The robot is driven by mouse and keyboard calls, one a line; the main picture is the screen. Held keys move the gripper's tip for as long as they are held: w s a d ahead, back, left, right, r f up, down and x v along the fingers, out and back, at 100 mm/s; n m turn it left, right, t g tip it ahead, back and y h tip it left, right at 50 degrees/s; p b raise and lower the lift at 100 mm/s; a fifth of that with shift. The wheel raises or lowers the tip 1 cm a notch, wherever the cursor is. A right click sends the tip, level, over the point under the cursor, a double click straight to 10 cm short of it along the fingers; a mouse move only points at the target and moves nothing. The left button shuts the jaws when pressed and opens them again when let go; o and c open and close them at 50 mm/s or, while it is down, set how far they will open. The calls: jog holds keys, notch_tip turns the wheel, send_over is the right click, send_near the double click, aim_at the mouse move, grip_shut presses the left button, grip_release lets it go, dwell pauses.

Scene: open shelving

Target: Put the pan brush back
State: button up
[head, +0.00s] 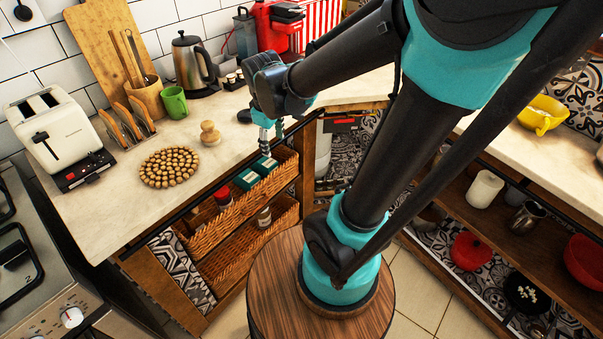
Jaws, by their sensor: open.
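A small wooden knob-shaped object (209,134), which looks like the pan brush, stands on the pale counter between the round wooden-bead trivet and my arm. My gripper (266,153) points down near the counter's front edge, to the right of the brush and apart from it. It is open, and I see nothing held in it. The fingertips are small here and overlap the upper wicker basket in the picture.
Around the brush are the bead trivet (170,167), green mug (174,103), kettle (194,66) and toaster (60,138). Below the counter edge, wicker baskets (215,238) hold boxes and jars. Open shelves (470,215) with pots stand at right.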

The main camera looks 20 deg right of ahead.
jog(key=s+d+f+m+t, duration=0.1)
jog(key=s+d+f+m, duration=0.5)
jog(key=s+m, duration=0.3)
jog(key=shift+d+f+y, duration=0.15)
jog(key=shift+f+y, duration=0.25)
jog(key=shift+f, duration=0.25)
